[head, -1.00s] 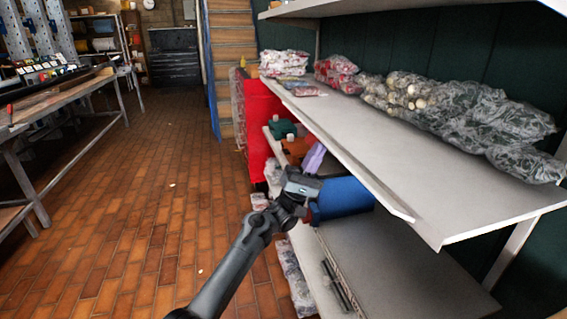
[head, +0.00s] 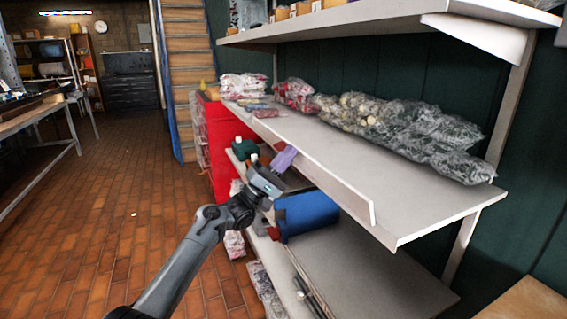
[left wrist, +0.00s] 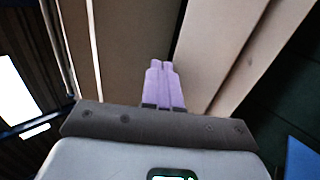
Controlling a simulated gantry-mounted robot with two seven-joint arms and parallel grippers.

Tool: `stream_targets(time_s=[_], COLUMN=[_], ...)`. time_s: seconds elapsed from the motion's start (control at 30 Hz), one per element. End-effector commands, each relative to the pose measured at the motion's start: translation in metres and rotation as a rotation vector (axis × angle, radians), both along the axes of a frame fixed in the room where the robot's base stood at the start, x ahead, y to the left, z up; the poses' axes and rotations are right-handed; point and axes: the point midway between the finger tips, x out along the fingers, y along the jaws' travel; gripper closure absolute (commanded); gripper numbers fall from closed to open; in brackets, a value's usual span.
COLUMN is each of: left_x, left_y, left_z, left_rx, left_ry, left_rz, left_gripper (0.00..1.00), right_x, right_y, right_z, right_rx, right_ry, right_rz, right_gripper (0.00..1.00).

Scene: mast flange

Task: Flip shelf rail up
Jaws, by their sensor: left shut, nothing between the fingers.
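The shelf rail (head: 335,187) is a long pale strip along the front edge of the middle shelf (head: 420,205). Its near end stops short of the shelf's front corner, and its broad outer face shows. My left gripper (head: 285,157) has purple fingers, shut together and empty, at the rail's lower edge near its far half. Whether they touch it I cannot tell. In the left wrist view the purple fingers (left wrist: 164,85) point at pale boards, and I cannot tell which is the rail. My right gripper is not in view.
Bagged goods (head: 405,130) lie on the middle shelf. A blue cylinder (head: 308,214) sits below it, close to my left wrist. A red cabinet (head: 222,145) stands beyond. An upper shelf (head: 380,15) hangs above.

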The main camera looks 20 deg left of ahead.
Motion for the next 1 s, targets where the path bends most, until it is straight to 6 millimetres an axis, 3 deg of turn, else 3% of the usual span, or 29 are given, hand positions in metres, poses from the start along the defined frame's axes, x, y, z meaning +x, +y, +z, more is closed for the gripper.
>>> stream_targets(time_s=[0.4,1.0], left_x=[0.0047,0.0056], left_y=[-0.0063,-0.0072], left_z=[0.011,0.0115], left_rx=[0.0,0.0], left_ry=[0.001,0.002], left_rz=[-0.001,-0.001], left_gripper=[1.0,1.0], right_x=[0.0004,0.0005], right_y=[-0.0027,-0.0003], right_z=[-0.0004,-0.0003], right_rx=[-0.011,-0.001], right_ry=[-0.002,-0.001], right_rz=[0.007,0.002], right_gripper=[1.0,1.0])
